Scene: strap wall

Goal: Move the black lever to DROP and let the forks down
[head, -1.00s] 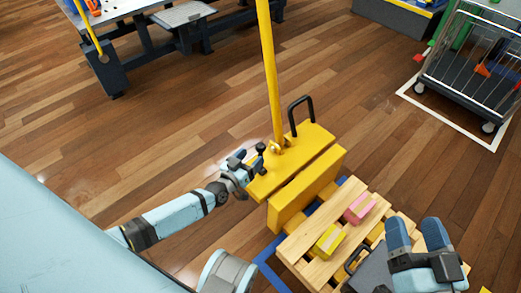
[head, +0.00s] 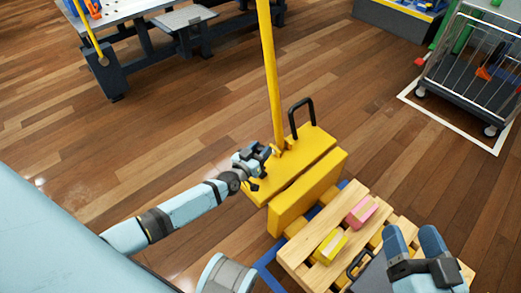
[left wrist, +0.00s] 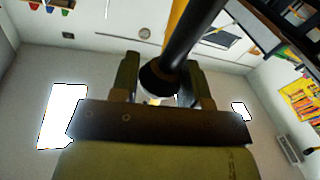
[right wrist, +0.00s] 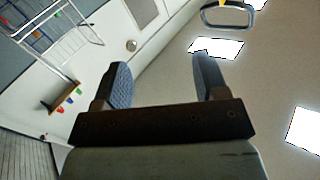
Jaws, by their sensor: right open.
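The yellow lift truck (head: 298,172) stands in the middle of the head view, with a tall yellow pole and a black loop handle (head: 300,118). My left gripper (head: 264,152) is at the near left end of its top and covers most of the black lever there. In the left wrist view the black lever (left wrist: 190,42) runs between the two fingers (left wrist: 163,80), which appear shut on it. The lever's markings cannot be read.
A wooden pallet (head: 300,249) bears a yellow block (head: 331,246), a pink block (head: 362,210) and a dark case (head: 372,276) partly behind my right gripper. A wire cart (head: 462,75) stands at the upper right, a workbench (head: 135,12) at the upper left. The floor left of the truck is clear.

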